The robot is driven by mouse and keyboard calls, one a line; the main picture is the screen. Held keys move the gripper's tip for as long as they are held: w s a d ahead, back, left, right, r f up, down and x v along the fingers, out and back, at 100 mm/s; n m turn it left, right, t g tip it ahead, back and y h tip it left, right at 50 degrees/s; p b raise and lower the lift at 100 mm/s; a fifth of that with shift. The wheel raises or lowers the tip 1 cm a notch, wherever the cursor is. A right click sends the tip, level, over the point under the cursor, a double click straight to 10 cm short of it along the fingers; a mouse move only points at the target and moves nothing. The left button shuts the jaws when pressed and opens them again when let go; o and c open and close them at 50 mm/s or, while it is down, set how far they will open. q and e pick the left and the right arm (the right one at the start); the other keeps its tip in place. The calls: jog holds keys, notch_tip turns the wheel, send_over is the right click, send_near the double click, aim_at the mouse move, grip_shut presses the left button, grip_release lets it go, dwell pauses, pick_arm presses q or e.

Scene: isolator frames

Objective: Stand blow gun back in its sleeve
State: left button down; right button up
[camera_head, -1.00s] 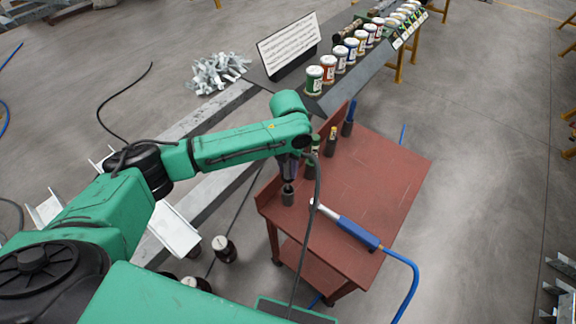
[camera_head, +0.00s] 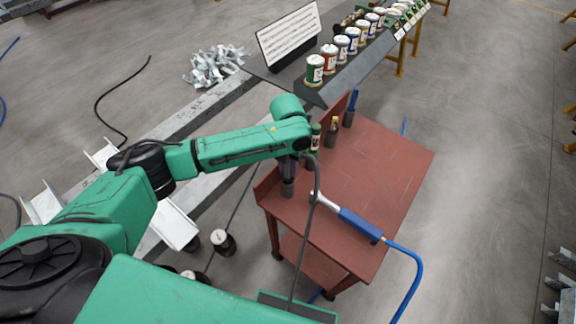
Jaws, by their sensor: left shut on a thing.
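My left gripper (camera_head: 291,168) points down at the cart's left edge, over a dark grey upright sleeve (camera_head: 288,188). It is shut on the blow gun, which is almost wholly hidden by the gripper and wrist. The gripper's lower end is right at the sleeve's mouth. I cannot tell how far the blow gun is inside the sleeve. My right gripper is not in view.
A blue and silver tool (camera_head: 358,224) with a blue hose (camera_head: 417,270) lies on the red cart (camera_head: 385,165), close right of the sleeve. Behind stand a green bottle (camera_head: 315,138), a yellow-topped holder (camera_head: 332,132) and a blue-topped holder (camera_head: 349,112). The cart's right side is clear.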

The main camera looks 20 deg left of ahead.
pick_arm(q)
jog(key=shift+f+b, duration=0.5)
jog(key=shift+f, duration=0.55)
jog(key=c, duration=0.5)
grip_release()
notch_tip(320, 180, up, 15)
jog(key=shift+f+b, duration=0.2)
jog(key=shift+b, duration=0.95)
